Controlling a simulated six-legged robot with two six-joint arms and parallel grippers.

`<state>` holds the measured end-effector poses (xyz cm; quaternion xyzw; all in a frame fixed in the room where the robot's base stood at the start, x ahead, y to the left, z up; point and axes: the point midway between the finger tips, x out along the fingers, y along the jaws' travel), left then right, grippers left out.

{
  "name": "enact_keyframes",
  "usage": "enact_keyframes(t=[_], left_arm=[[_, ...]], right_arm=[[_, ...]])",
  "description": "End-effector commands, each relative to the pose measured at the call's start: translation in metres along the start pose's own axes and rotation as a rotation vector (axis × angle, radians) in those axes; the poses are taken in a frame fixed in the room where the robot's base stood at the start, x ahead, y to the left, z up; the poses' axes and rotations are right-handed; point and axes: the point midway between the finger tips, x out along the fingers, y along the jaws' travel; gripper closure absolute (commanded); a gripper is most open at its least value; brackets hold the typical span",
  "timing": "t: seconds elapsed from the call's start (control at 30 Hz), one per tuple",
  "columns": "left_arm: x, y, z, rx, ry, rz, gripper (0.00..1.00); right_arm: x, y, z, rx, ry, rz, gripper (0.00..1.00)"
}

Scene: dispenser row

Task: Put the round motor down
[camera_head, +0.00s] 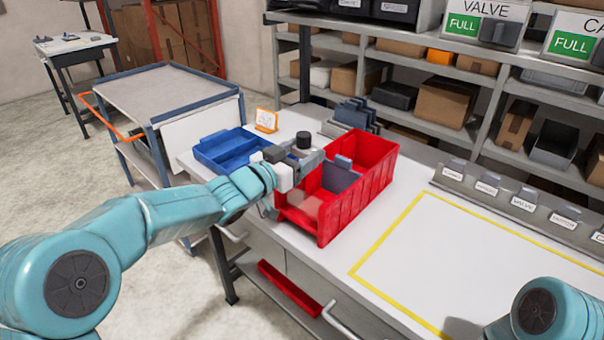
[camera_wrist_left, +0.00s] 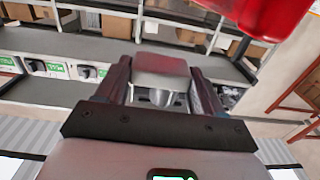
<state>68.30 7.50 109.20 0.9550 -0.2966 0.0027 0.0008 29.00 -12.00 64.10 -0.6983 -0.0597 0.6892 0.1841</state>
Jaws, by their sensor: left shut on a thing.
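My left gripper (camera_head: 301,157) is shut on the round motor (camera_head: 303,140), beside the left wall of the red bin (camera_head: 347,213). In the head view the motor shows as a dark round cap above the grey fingers; its lower part is hidden. In the left wrist view a grey blocky body (camera_wrist_left: 160,72) sits between the two dark fingers (camera_wrist_left: 160,95). I cannot tell whether the motor touches anything below. My right gripper is out of view.
The red bin has a dark divider (camera_head: 340,176) inside. A blue tray (camera_head: 232,150) lies to the left of the gripper, with an orange-framed card (camera_head: 266,121) behind. A yellow-outlined area (camera_head: 470,262) of the white bench is clear. Labelled holders (camera_head: 522,204) line the right side.

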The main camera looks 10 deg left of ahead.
Motion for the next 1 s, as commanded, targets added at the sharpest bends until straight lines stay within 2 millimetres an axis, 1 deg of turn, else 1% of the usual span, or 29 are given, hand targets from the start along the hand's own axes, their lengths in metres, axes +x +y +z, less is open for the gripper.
enact_keyframes(t=[0.03,0.1,0.23,0.53,0.9,1.0], left_arm=[[0.0,0.0,0.014,-0.004,-0.003,0.0,0.76],[0.001,0.0,0.028,-0.004,-0.003,-0.001,0.76],[0.001,0.0,0.042,-0.003,-0.001,0.0,0.76],[0.001,0.0,0.044,-0.001,0.001,-0.001,0.76],[0.001,0.0,0.057,-0.002,-0.002,-0.001,0.76],[0.001,0.0,0.058,-0.003,-0.004,-0.001,0.76]], right_arm=[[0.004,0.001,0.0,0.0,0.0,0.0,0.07],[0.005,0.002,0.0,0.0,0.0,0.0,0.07],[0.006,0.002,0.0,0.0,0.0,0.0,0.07],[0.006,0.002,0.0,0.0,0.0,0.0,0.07],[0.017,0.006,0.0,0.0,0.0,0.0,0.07],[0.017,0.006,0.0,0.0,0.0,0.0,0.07]])
